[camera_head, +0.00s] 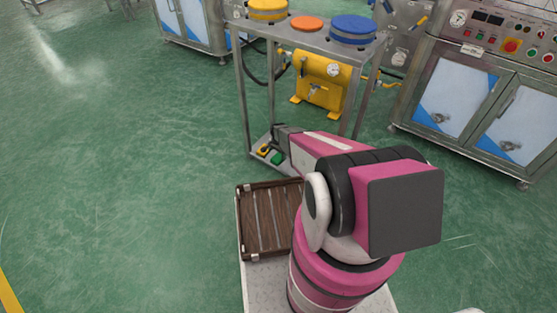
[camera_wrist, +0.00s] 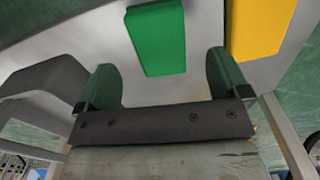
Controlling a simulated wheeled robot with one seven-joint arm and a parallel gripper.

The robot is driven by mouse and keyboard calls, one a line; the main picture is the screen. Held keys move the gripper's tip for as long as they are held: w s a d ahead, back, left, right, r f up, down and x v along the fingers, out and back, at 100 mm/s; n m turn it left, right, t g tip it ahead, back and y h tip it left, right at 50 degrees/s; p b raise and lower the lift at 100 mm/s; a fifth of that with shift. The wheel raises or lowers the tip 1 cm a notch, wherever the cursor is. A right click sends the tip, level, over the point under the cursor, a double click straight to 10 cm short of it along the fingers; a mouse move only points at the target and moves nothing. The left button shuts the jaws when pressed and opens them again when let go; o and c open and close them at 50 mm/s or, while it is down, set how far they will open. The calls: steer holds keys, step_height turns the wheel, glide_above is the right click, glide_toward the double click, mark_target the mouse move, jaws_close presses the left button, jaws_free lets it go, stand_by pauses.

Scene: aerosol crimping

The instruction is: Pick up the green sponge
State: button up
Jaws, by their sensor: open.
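The green sponge (camera_wrist: 156,38) lies on the pale lower shelf (camera_wrist: 205,40) of a metal cart. In the head view the green sponge (camera_head: 277,158) shows small, just beside my gripper (camera_head: 281,144). In the wrist view my gripper (camera_wrist: 164,82) is open and empty, with its two fingers apart. The green sponge sits beyond the fingertips, roughly in line with the gap between them. Nothing is held. The sponge's exact height distance from the fingers cannot be told.
A yellow sponge (camera_wrist: 260,25) lies to the right of the green one. The cart's top (camera_head: 310,39) above carries yellow, orange and blue round items. A yellow machine (camera_head: 320,82) stands behind. A brown slatted crate (camera_head: 265,222) sits near my arm. Open green floor lies left.

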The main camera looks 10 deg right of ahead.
mark_target(278, 157)
steer(key=shift+w+d+f, duration=0.1)
steer(key=shift+d+f, duration=0.05)
steer(key=shift+f, duration=1.25)
steer(key=shift+w+d+f, duration=0.1)
steer(key=shift+d+f, duration=0.05)
steer(key=shift+f, duration=1.2)
steer(key=c, duration=1)
